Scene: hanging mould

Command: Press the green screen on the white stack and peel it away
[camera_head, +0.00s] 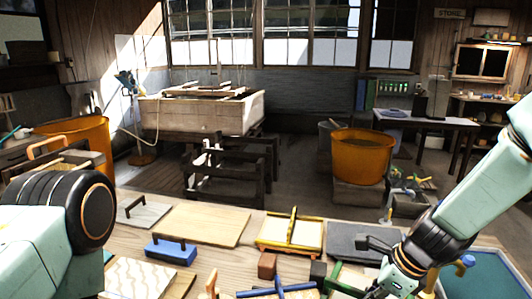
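A green screen (338,276) lies at the front edge of the table, its lower part cut off by the picture edge. Pale material shows beside it, but I cannot tell whether this is the white stack. My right gripper (358,267) is low over the green screen; its dark fingers look spread, with nothing clearly between them. I cannot tell whether it touches the screen. Only a pale link and a black round joint of my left arm show at the lower left; its gripper is out of view.
A yellow-framed screen (290,233), a dark grey slab (350,238) and a wooden board (208,224) lie behind. A blue block (171,251), brown cube (267,265) and blue crossed tool (280,290) crowd the front. A blue-filled tray (490,272) is at right.

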